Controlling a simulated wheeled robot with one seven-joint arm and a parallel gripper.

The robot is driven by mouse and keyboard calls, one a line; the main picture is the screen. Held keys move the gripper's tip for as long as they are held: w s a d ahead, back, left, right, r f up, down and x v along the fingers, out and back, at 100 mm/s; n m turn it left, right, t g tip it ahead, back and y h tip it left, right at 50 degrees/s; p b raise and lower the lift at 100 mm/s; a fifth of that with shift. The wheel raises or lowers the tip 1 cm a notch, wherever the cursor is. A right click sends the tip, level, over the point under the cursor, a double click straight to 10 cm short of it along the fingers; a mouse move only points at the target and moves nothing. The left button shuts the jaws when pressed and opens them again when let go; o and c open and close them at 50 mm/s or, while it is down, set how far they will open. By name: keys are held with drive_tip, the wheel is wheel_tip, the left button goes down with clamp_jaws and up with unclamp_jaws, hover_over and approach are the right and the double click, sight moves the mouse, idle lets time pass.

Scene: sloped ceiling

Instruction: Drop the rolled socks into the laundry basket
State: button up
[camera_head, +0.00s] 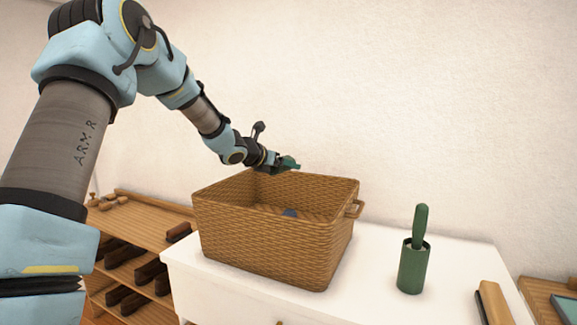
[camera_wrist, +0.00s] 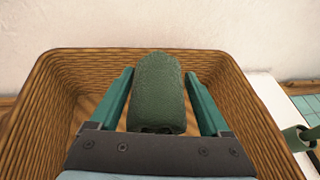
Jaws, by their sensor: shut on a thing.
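The rolled socks (camera_wrist: 157,95) are a dark green, rounded bundle between the two green fingers of my gripper (camera_wrist: 160,92). My gripper is shut on them. The brown woven laundry basket (camera_head: 275,238) stands on a white top in the head view, and its walls (camera_wrist: 52,115) surround my gripper in the wrist view. In the head view my gripper (camera_head: 287,164) is over the basket's far side, around the height of the back rim or above it. The socks are hard to tell from the green fingers there. A small bluish thing (camera_head: 290,213) shows inside the basket.
A green cylindrical holder with a handled tool (camera_head: 413,262) stands right of the basket on the white cabinet top (camera_head: 370,290). A wooden rack with shoes (camera_head: 135,265) is at left. A plain wall (camera_head: 380,90) rises behind. The basket's middle looks open.

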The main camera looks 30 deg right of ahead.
wheel_tip(320, 180, down, 5)
drive_tip(key=b, duration=0.3)
drive_tip(key=shift+f+b, duration=0.2)
drive_tip(key=shift+b, duration=0.1)
drive_tip(key=o, duration=1.2)
drive_tip(key=shift+c, duration=0.2)
drive_tip(key=b+v, duration=0.2)
drive_tip(key=v, duration=0.8)
drive_tip(key=shift+s+a+r, duration=0.15)
drive_tip(key=shift+a+r, duration=0.05)
drive_tip(key=shift+a, duration=0.15)
